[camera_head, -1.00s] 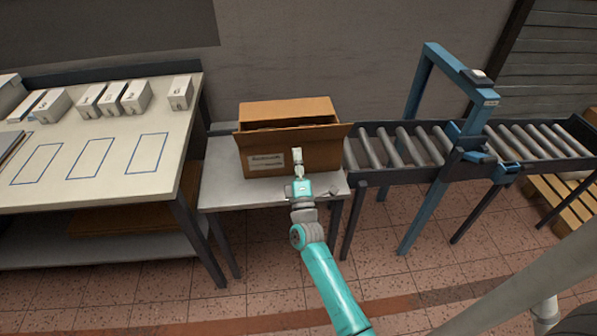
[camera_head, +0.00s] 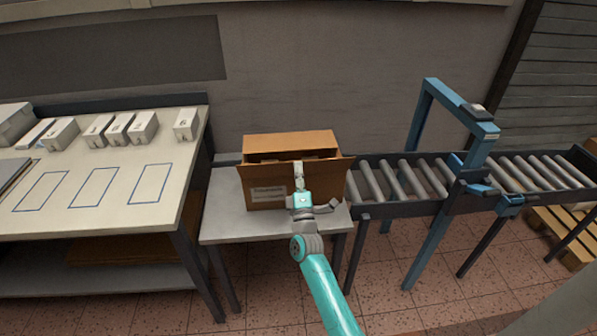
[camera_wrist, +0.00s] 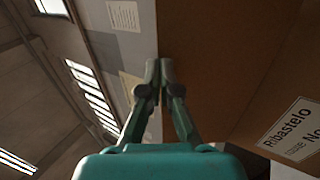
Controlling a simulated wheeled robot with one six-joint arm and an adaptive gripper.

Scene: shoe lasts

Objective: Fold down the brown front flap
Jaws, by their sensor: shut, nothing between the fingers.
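The brown cardboard box (camera_head: 266,201) stands on a small grey table, with a white label on its front. Its brown front flap (camera_head: 262,169) slants up and outward from the front wall toward me. The back flap (camera_head: 290,142) stands up behind the opening. My gripper (camera_head: 298,165) is shut and empty, in front of the front flap near its upper edge. In the wrist view the closed fingertips (camera_wrist: 164,66) are at the edge of a brown cardboard panel (camera_wrist: 212,60), apparently the flap. I cannot tell whether they touch it.
The small table (camera_head: 225,222) has bare top left of the box. A roller conveyor (camera_head: 405,178) with a blue frame (camera_head: 432,200) adjoins on the right. A worktable (camera_head: 120,195) with several white boxes and blue outlines stands left. A wall is behind.

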